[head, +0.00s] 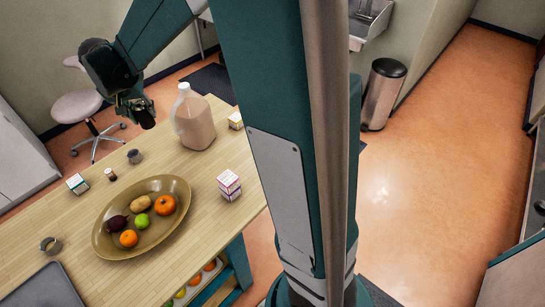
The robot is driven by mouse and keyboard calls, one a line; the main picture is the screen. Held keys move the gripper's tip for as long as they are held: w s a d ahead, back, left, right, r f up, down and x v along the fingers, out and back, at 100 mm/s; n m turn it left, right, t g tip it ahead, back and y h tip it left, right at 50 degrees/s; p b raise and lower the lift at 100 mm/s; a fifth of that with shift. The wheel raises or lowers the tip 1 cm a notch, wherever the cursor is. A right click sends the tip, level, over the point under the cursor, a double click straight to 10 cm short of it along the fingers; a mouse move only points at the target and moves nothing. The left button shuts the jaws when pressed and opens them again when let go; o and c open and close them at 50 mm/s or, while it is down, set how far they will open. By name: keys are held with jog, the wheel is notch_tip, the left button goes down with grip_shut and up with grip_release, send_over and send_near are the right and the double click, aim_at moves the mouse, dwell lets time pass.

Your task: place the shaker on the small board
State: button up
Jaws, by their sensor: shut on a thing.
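My gripper (137,106) is above the far edge of the wooden table. It is shut on a small dark thing (147,120), too small and shaded for me to tell if it is the shaker. A small dark brown jar (110,175) stands on the table below and left of the gripper, apart from it. A flat dark grey piece (44,288) lies at the table's lower left, cut off by the picture edge. I cannot tell whether it is the small board; no other board is clearly in view.
An oval bowl (104,243) of fruit and vegetables fills mid-table. Bare wood shows left of the bowl. My arm hides the table's right side. A stool (78,106) stands beyond.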

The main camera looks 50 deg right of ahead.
aim_at(137, 101)
notch_tip(137, 101, up, 8)
jog(key=shift+f, duration=0.25)
jog(key=s+d+m+g+h, duration=0.3)
jog(key=s+d+m, duration=0.7)
jog(key=s+d, duration=2.2)
notch_tip(137, 101, down, 18)
jog(key=y, duration=0.1)
jog(key=shift+g, duration=0.3)
jog(key=shift+f, duration=0.1)
jog(key=shift+f, duration=2.85)
jog(key=shift+f, duration=0.1)
